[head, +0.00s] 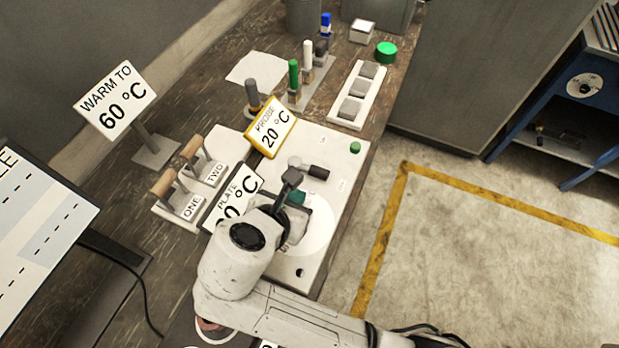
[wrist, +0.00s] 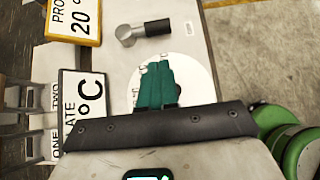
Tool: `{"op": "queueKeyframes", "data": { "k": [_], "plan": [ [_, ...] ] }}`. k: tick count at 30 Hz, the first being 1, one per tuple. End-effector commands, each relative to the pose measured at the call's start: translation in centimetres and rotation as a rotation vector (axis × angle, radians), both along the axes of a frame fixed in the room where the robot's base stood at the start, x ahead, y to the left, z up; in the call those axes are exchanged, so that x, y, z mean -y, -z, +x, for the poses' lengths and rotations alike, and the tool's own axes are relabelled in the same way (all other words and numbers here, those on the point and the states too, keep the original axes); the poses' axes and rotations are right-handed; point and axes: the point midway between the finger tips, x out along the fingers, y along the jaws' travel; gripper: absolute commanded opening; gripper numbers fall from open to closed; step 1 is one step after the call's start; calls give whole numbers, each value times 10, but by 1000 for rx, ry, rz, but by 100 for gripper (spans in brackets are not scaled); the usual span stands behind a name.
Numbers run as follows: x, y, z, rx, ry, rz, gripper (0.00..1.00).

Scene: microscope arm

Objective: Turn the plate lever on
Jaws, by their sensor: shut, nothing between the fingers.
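A lever with a grey pivot and a black grip (head: 318,172) stands on the white panel (head: 335,140); its grip points right. I cannot read the small label beside it. The lever also shows in the wrist view (wrist: 156,27), beyond my fingertips. The PLATE sign (head: 222,205) stands at the panel's left edge, partly hidden by my arm. My gripper (head: 297,197) has teal fingers and is shut and empty. In the wrist view my gripper (wrist: 158,68) is over the white round plate (wrist: 198,72), apart from the lever.
The yellow-framed PROBE sign (head: 270,127) stands close to the lever on the left. Two wooden-handled levers, ONE (head: 162,184) and TWO (head: 192,147), stand further left. A rack of coloured-top items (head: 308,90) stands behind.

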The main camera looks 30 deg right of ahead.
Motion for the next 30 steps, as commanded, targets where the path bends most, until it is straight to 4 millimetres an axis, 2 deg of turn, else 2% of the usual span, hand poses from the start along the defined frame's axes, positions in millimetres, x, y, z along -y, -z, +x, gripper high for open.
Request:
{"op": "queueKeyframes", "data": {
  "k": [7,21,30],
  "plan": [
    [10,10,6,-2,4,-1,0],
    [55,58,39,0,4,0,0],
    [62,66,45,1,1,2,0]
  ]
}}
